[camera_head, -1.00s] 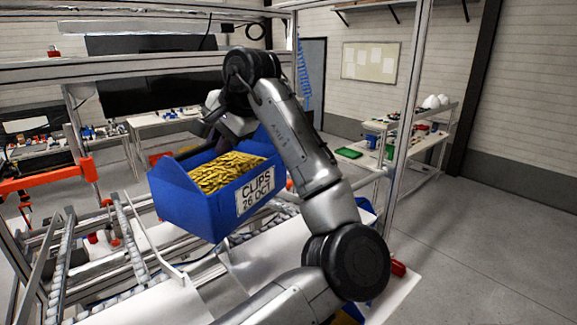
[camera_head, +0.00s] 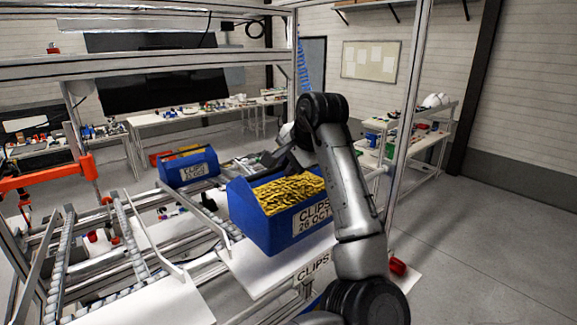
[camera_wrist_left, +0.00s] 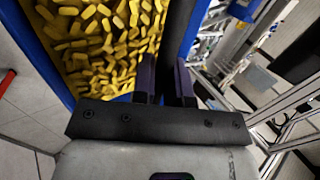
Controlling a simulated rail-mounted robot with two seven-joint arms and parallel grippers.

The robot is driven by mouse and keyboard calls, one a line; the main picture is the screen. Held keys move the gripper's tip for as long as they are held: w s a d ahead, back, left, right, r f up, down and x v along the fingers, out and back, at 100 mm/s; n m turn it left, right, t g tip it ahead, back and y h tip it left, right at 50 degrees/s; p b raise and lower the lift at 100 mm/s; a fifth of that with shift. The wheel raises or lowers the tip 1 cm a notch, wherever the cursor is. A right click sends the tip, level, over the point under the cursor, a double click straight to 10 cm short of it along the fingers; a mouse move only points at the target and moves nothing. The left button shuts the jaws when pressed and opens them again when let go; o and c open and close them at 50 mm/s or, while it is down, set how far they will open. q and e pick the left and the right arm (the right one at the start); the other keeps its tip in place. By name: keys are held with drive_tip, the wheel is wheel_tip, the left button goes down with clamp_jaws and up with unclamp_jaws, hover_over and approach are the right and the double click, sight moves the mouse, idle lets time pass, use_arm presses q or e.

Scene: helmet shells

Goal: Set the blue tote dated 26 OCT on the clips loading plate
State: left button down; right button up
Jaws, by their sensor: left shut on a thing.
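The blue tote dated 26 OCT (camera_head: 262,229), full of yellow clips, is at the middle of the head view, its label facing me. My left gripper (camera_head: 272,160) is at its far side, partly hidden by my arm. In the left wrist view the fingers (camera_wrist_left: 166,82) are shut on the wall of the tote (camera_wrist_left: 182,22). The white loading plate marked CLIPS (camera_head: 252,272) is below the tote. I cannot tell whether the tote touches it. My right gripper is not in view.
Another blue CLIPS tote (camera_head: 188,170) stands behind to the left on the rack; its date is too small to read. Roller rails (camera_head: 125,232) run at the left. A metal upright (camera_head: 409,120) stands to the right of my arm. A red item (camera_head: 397,266) is at the plate's right.

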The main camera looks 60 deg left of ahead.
use_arm(q)
drive_tip(key=shift+f+b, duration=0.3)
drive_tip(key=shift+f, duration=0.05)
drive_tip(key=shift+f+b, duration=0.6)
drive_tip(key=shift+f, duration=1.7)
drive_tip(key=shift+f, duration=0.45)
drive_tip(key=c, duration=1.1)
unclamp_jaws()
drive_tip(key=shift+o, duration=0.2)
drive_tip(key=b+v, duration=0.2)
drive_tip(key=v, duration=1.1)
drive_tip(key=shift+d+r, duration=0.2)
drive_tip(key=shift+r, duration=0.15)
